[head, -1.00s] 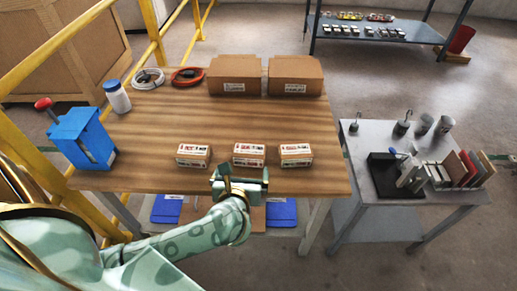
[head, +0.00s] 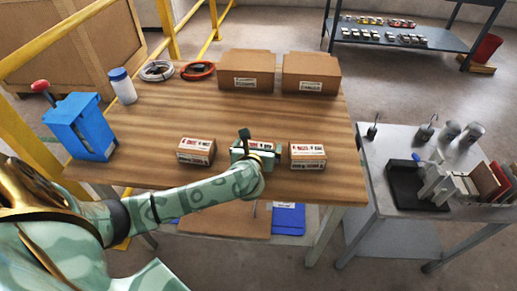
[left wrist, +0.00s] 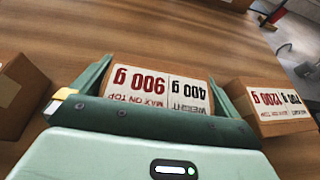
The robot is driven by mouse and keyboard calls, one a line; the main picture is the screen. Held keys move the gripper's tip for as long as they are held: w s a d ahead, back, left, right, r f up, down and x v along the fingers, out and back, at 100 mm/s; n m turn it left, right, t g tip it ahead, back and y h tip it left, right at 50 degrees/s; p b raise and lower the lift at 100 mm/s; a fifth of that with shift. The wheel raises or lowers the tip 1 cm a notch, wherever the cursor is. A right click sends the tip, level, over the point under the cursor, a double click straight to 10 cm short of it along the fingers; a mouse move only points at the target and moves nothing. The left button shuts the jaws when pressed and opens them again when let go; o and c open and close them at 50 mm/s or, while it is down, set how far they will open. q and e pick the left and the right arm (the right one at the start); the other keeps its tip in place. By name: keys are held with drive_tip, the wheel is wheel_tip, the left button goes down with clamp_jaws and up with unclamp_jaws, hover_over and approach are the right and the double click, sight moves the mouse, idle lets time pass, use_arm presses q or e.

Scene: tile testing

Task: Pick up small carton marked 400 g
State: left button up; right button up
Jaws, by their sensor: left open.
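Three small cartons stand in a row near the front of the wooden table. The middle carton (head: 264,145) is partly hidden behind my left gripper (head: 253,149). In the left wrist view the middle carton (left wrist: 160,97) has a label, upside down, reading weight 400 g and max on top 900 g. My left gripper (left wrist: 157,88) is open, with one finger on each side of this carton. The left carton (head: 196,151) and right carton (head: 307,156) stand apart from it. In the wrist view a neighbouring carton (left wrist: 272,105) shows 1200 g. My right gripper is not in view.
Two larger brown boxes (head: 247,70) (head: 311,72) stand at the table's back. A blue device (head: 80,127) with a red-tipped lever, a white bottle (head: 122,86) and cable coils (head: 157,70) are at the left. A grey side table (head: 385,225) holds weights and a black tray.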

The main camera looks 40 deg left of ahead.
use_arm(q)
drive_tip(key=shift+r, duration=0.1)
drive_tip(key=c, duration=1)
